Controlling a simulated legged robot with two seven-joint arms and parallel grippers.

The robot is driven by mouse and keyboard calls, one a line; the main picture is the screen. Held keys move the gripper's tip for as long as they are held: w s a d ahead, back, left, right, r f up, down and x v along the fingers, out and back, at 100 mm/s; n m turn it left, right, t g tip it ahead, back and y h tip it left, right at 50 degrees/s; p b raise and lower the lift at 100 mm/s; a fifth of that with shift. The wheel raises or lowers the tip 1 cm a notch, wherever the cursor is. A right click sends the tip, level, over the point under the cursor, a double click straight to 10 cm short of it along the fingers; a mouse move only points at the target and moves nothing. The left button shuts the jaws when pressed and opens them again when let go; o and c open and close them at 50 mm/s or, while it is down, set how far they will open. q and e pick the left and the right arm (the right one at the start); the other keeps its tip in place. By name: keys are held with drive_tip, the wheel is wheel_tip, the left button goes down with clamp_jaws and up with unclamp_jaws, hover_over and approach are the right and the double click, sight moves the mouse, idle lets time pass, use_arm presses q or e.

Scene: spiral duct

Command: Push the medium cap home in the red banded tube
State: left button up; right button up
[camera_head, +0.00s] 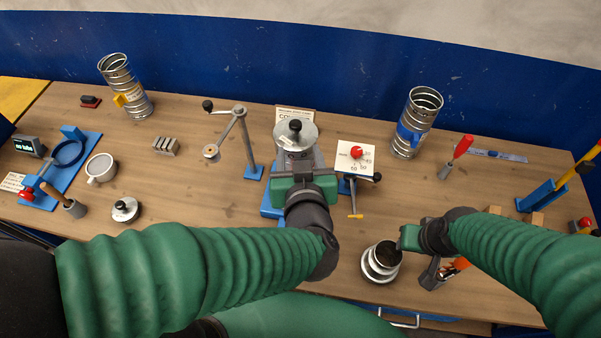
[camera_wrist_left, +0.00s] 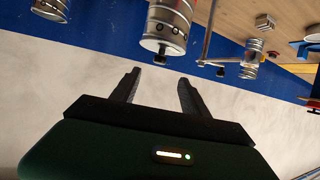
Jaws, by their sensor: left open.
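A silver cap with a black knob (camera_head: 295,128) sits on top of an upright metal tube in the blue fixture at the middle of the bench. My left gripper (camera_head: 303,178) is in front of this tube and hides much of it; no red band shows. In the left wrist view the capped tube (camera_wrist_left: 168,22) appears upside down, with its knob (camera_wrist_left: 162,48) beyond and between my open, empty fingers (camera_wrist_left: 157,82). I cannot tell how deep the cap sits.
A crank post (camera_head: 246,145) stands left of the fixture, and a white dial card (camera_head: 356,155) is to its right. A yellow-banded tube (camera_head: 125,85) and a blue-banded tube (camera_head: 415,122) stand at the back. Another knobbed cap (camera_head: 125,209) lies at left.

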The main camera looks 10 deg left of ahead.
use_arm(q)
drive_tip(key=shift+v, duration=1.25)
drive_tip(key=shift+w, duration=0.1)
idle(0.5)
